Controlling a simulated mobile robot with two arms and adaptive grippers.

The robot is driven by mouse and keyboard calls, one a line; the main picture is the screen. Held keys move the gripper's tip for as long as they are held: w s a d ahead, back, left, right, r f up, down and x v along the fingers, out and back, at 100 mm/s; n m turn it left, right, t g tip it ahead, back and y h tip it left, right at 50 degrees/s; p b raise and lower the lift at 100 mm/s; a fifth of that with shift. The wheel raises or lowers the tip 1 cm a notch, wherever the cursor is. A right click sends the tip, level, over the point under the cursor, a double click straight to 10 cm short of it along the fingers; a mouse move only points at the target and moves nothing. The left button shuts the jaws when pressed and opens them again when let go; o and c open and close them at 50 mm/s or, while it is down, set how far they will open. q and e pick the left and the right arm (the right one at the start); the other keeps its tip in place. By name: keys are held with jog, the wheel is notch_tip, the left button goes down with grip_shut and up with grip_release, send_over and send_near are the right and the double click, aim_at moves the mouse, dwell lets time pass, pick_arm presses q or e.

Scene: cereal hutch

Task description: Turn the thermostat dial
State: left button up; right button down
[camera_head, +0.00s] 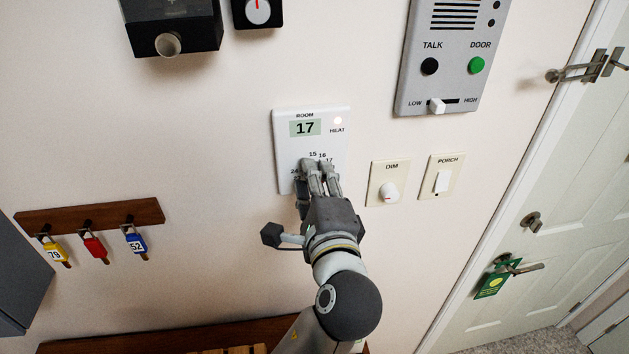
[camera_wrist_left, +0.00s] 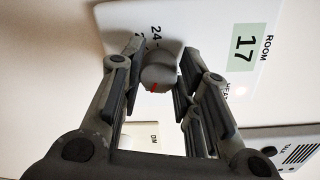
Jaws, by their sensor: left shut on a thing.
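The white thermostat (camera_head: 310,142) is on the wall in the middle of the head view, with a display reading 17 under ROOM and a lit HEAT lamp. My left gripper (camera_head: 318,168) is at its lower half and hides the dial there. In the left wrist view the grey dial (camera_wrist_left: 158,76) with a red mark sits between the two fingers of my left gripper (camera_wrist_left: 155,85), which is shut on it. The thermostat plate (camera_wrist_left: 215,45) appears turned sideways there, with a 24 printed beside the dial. My right gripper is not in view.
A DIM knob plate (camera_head: 388,183) and a PORCH switch (camera_head: 441,177) are right of the thermostat. A grey intercom panel (camera_head: 452,60) is above them. A key rack (camera_head: 90,217) is at left, and a white door (camera_head: 560,190) at right.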

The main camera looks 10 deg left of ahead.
pick_arm(q)
jog(key=o, duration=1)
